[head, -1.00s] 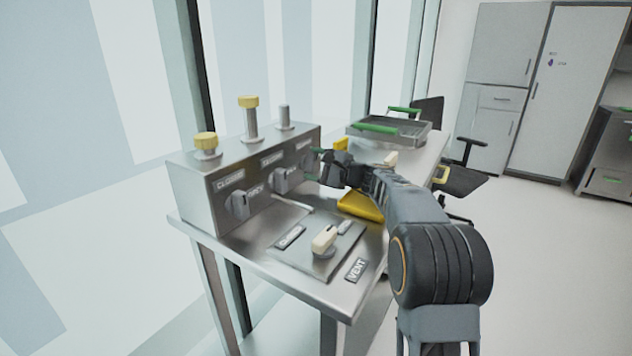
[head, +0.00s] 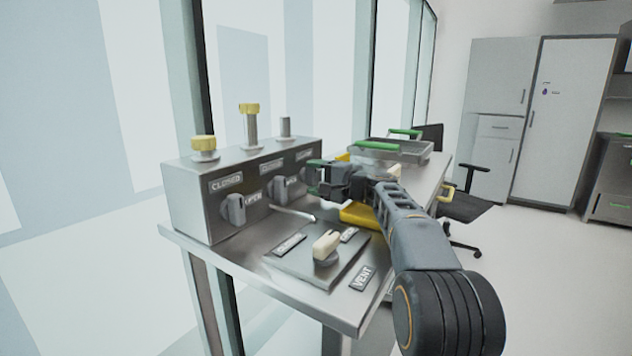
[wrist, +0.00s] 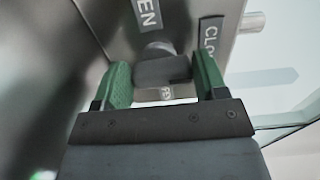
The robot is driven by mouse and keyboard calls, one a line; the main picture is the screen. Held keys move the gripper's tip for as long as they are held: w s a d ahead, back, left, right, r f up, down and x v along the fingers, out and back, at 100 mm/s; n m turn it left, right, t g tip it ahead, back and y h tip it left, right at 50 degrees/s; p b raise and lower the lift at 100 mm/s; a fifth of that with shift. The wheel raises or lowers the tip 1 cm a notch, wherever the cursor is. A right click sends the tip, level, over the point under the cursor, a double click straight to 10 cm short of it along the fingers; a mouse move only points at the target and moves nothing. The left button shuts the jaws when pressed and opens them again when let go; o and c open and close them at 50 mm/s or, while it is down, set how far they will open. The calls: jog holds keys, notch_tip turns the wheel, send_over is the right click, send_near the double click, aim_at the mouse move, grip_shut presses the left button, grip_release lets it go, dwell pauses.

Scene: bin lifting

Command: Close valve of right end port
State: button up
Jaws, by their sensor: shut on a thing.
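The steel valve box (head: 190,205) stands on the bench with three knobs on its front, labelled CLOSED and OPEN. The left knob (head: 234,209) and middle knob (head: 288,189) are in plain view. My gripper (head: 316,177) is at the right end of the box and hides the right knob in the head view.
Two yellow-capped ports (head: 204,146) and a bare right port (head: 285,127) rise from the box. A cream vent handle (head: 326,246) sits on a plate in front. A tray with green handles (head: 392,150) and a yellow item (head: 364,217) lie behind my arm.

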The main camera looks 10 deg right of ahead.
dwell(0.3)
jog(key=o, duration=0.9)
jog(key=shift+o, duration=0.2)
notch_tip(320, 180, up, 4)
jog(key=shift+s+r+p, duration=0.1)
jog(key=shift+s+p, duration=0.05)
jog(key=shift+p, duration=0.75)
jog(key=s+r+p, duration=0.1)
jog(key=s+r, duration=0.7)
jog(key=s, duration=0.5)
jog(key=shift+s+r+p, duration=0.3)
jog(key=shift+s+r, duration=0.05)
jog(key=shift+r, duration=0.05)
